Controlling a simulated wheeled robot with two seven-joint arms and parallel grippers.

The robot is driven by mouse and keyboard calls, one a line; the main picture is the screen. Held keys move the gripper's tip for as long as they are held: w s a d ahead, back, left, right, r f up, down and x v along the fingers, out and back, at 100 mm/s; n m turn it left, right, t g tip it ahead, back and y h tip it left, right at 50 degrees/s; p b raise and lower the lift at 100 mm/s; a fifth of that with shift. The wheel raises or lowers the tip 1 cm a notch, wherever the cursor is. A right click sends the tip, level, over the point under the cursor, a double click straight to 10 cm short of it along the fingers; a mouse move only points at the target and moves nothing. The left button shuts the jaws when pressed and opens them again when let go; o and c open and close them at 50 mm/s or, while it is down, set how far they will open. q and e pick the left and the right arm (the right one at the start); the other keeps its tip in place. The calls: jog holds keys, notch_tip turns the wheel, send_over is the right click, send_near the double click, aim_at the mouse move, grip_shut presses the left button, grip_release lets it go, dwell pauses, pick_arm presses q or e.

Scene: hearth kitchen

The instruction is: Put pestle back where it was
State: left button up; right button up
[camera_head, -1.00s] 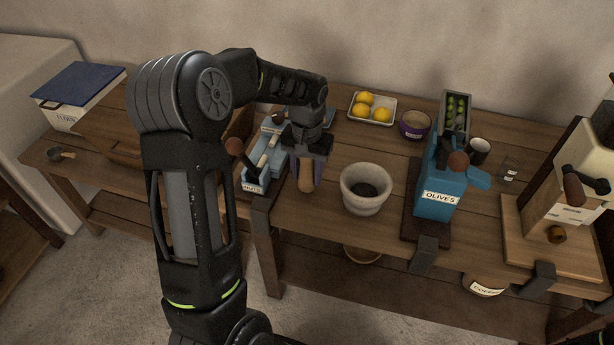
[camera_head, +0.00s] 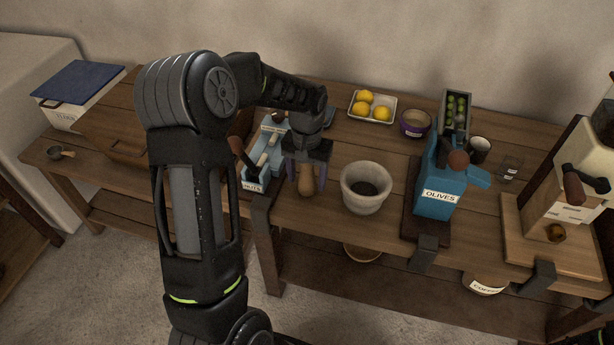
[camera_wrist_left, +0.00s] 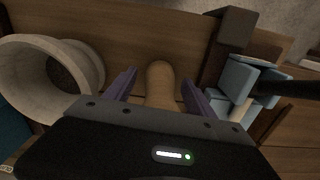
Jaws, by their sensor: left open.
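The wooden pestle (camera_head: 306,184) lies on the table just left of the stone mortar (camera_head: 366,187). My left gripper (camera_head: 306,180) is over the pestle with its jaws apart, one finger on each side. In the left wrist view the pestle (camera_wrist_left: 160,84) lies between the open fingers (camera_wrist_left: 158,92), with visible gaps to both. Part of the pestle is hidden under the gripper body. The mortar (camera_wrist_left: 48,75) also shows at the left of that view, apart from the gripper. My right gripper is not in view.
A blue nut-cracking device (camera_head: 262,160) stands close left of the gripper. The blue olive press (camera_head: 441,185) is right of the mortar. A tray of lemons (camera_head: 387,98) and a purple bowl (camera_head: 415,123) are at the back. The table's front edge is close.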

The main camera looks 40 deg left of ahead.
pick_arm(q)
notch_tip(320, 180, up, 12)
jog(key=shift+r+b, duration=0.2)
jog(key=shift+b, duration=0.15)
jog(key=shift+f, duration=0.1)
dwell(0.9)
